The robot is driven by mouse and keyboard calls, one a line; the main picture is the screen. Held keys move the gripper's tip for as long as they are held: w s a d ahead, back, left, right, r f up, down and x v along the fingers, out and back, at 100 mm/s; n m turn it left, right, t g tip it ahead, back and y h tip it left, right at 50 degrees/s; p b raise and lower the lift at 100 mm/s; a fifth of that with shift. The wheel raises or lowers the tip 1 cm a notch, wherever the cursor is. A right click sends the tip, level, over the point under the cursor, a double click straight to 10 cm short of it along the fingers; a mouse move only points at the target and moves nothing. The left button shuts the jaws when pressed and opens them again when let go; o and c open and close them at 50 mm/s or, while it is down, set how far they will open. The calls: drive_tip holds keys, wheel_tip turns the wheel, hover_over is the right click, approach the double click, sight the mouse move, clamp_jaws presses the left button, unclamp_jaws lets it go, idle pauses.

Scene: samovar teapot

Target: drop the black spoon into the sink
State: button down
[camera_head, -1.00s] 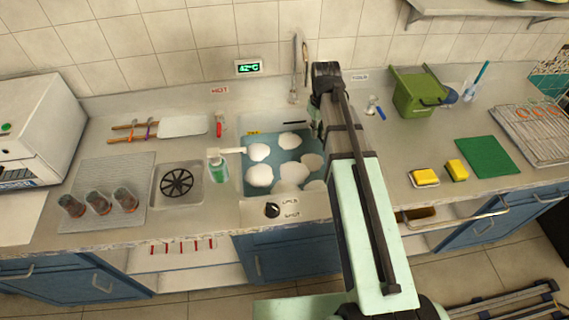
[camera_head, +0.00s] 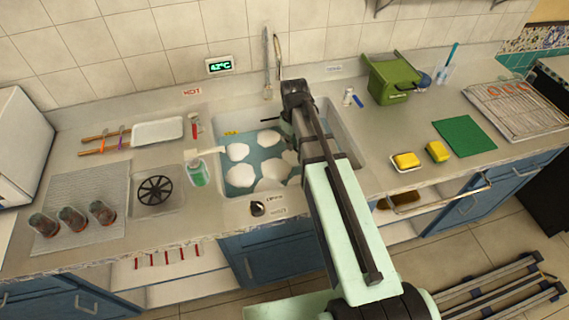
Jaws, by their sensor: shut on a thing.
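My gripper (camera_head: 288,122) is over the back right part of the sink, mostly hidden behind my own wrist. A thin black piece, the black spoon (camera_head: 269,120), sticks out to the left from it, above the basin. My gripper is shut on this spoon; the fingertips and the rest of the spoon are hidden. The sink (camera_head: 222,115) is a pale basin with blue-green water and several white foam patches. My arm covers its right part.
The faucet (camera_head: 267,65) stands behind the sink, close to my wrist. A green soap bottle (camera_head: 198,170) stands at the sink's left edge. A green bin (camera_head: 392,78) and yellow sponges (camera_head: 406,160) are to the right.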

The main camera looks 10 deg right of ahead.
drive_tip(key=c, duration=1.1)
unclamp_jaws()
wheel_tip(320, 180, up, 12)
drive_tip(key=shift+f, duration=0.1)
